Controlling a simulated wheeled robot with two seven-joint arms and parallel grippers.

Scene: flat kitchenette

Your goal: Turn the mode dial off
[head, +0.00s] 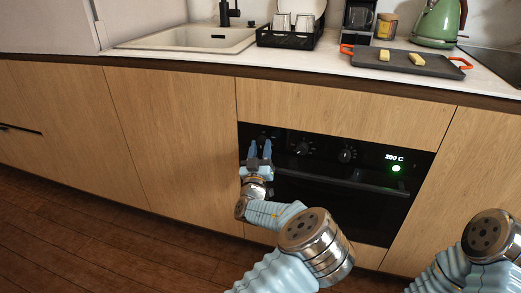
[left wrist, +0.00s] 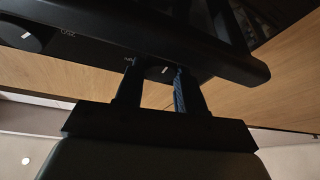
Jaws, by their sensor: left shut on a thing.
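The black oven (head: 340,200) is set in the wooden cabinet front. Its control strip carries dark dials: a middle dial (head: 302,148) and a right dial (head: 346,155). My left gripper (head: 260,148) is at the left end of this strip, its two blue fingers upright and shut on the leftmost dial, taken as the mode dial, which they mostly hide. In the left wrist view, the fingers (left wrist: 158,82) reach up to the dark panel, and another dial (left wrist: 18,38) shows at the upper left. My right gripper is out of view.
The oven handle (head: 345,183) juts out just below the dials, close to my left gripper. The display reads 200 C with a green light (head: 396,168) lit. On the counter are a sink (head: 190,40), a black rack (head: 290,38), a tray (head: 405,62) and a green kettle (head: 436,22).

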